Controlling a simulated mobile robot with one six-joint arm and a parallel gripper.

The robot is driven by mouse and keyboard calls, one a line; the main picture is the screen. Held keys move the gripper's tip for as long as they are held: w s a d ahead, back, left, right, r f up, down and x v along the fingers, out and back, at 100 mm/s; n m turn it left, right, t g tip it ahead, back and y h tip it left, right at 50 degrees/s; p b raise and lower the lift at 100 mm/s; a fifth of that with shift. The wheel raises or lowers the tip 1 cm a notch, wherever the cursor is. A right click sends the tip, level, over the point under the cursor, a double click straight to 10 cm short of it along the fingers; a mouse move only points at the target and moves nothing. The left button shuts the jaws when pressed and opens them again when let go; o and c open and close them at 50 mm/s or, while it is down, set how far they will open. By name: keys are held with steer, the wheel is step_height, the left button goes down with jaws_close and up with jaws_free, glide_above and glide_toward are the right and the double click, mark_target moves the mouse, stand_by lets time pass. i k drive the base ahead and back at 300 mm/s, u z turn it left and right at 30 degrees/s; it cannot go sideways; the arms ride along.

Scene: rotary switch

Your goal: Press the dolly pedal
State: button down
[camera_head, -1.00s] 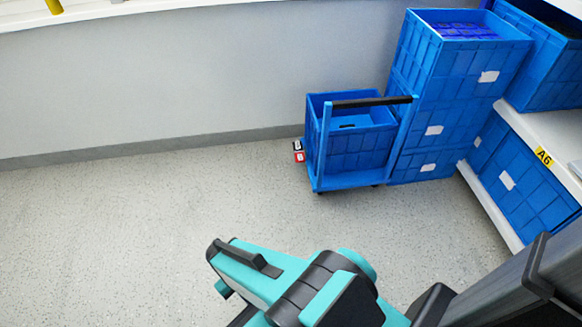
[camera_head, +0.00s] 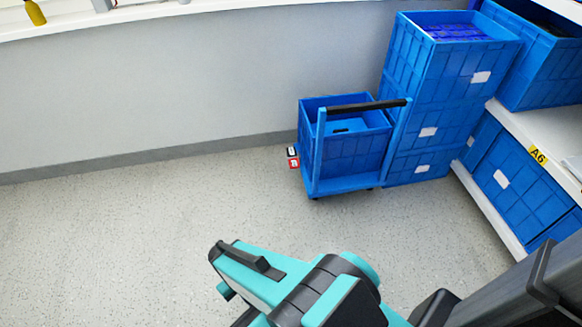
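The blue dolly (camera_head: 340,184) stands on the floor by the wall, with a black handle bar (camera_head: 365,104) on two blue posts and a blue crate (camera_head: 352,150) on it. A small red and black pedal piece (camera_head: 293,157) shows at the dolly's left side, low near the floor; part of it is hidden behind the dolly. My teal and black arm is in the lower middle, well apart from the dolly and nearer to me. A black part at its left end (camera_head: 243,257) shows, but I cannot make out two fingertips or whether they are open.
Stacked blue crates (camera_head: 430,130) stand just right of the dolly. A white shelf (camera_head: 545,125) labelled A6 with blue crates is at the right. A grey wall (camera_head: 150,90) runs behind. The floor (camera_head: 120,240) to the left and in front of the dolly is clear.

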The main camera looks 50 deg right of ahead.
mark_target(293, 158)
steer(key=i, duration=0.85)
steer(key=u, duration=0.05)
